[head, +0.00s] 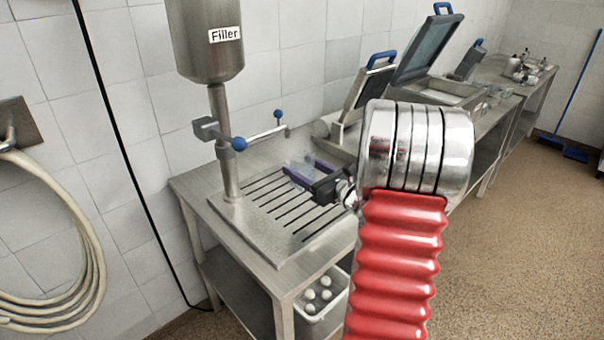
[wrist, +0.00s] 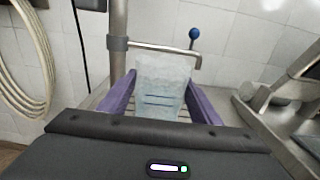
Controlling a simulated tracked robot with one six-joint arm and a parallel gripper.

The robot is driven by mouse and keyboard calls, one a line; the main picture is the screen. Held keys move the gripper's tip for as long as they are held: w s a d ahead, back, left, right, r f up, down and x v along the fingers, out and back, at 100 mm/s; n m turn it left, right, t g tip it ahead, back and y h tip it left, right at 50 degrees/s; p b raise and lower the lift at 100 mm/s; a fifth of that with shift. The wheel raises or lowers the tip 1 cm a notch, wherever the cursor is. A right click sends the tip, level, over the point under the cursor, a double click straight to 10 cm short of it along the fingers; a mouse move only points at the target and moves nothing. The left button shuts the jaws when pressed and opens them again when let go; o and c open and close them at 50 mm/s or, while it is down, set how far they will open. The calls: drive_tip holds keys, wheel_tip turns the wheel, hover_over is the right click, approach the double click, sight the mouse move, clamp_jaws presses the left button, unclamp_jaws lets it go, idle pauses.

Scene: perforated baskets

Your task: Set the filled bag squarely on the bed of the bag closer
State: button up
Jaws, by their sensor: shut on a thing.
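My gripper (head: 307,170) has purple fingers and is over the slotted grate under the filler. It is shut on a pale, translucent bag (wrist: 163,78) that stands up between the fingers in the wrist view. Two blue lines cross the bag low down. In the head view only a small part of the bag (head: 300,160) shows beside the fingers. A lidded machine (head: 370,85) with a blue handle stands just right of the grate, its lid raised. It may be the bag closer, but no label shows. My arm hides much of its bed.
The filler (head: 208,40) hangs over the bench's left end. A bar with blue knobs (head: 262,134) crosses behind the bag. A larger open-lidded machine (head: 428,48) stands farther along. Under the bench is a bin (head: 322,318) with several white round things.

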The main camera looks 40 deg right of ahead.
idle(0.5)
drive_tip(key=w+a+f+n+y, duration=0.1)
drive_tip(key=a+f, duration=0.2)
drive_tip(key=a, duration=0.9)
drive_tip(key=w+a+f+n+y, duration=0.1)
drive_tip(key=a+f+y, duration=0.1)
drive_tip(key=a, duration=1)
drive_tip(key=w+a+f+n+y, duration=0.1)
drive_tip(key=a+f, duration=0.3)
drive_tip(key=a, duration=0.8)
drive_tip(key=shift+w+a+f+g+y, duration=0.15)
drive_tip(key=shift+a+f+g+y, duration=0.15)
drive_tip(key=shift+a+g, duration=0.1)
